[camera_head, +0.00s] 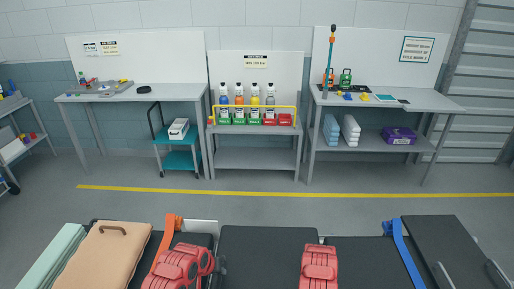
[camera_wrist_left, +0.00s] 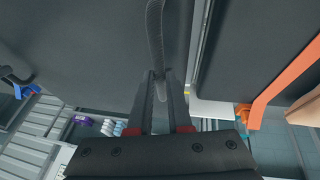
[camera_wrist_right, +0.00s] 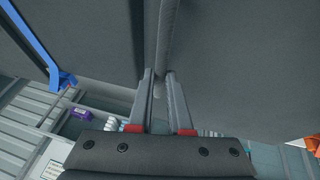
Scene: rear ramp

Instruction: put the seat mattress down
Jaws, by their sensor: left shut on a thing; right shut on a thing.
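The seat mattress, a dark grey flat pad (camera_head: 268,245), lies across the bottom middle of the head view, between an orange strap and a blue strap. Its dark surface also fills much of the left wrist view (camera_wrist_left: 85,45) and the right wrist view (camera_wrist_right: 240,70). My left gripper (camera_wrist_left: 160,90) is shut on a grey handle-like strip (camera_wrist_left: 155,30) at the mattress's left side. My right gripper (camera_wrist_right: 160,88) is shut on a similar strip (camera_wrist_right: 168,35) at its right side. In the head view my red arm links hide the fingers. What lies beneath the mattress is hidden.
Dark pads flank it at left (camera_head: 195,240) and right (camera_head: 350,255), with an orange strap (camera_head: 168,235) and a blue strap (camera_head: 400,245). A tan case (camera_head: 110,255) lies far left. Workbenches (camera_head: 130,92) and a bottle shelf (camera_head: 255,155) stand behind open floor.

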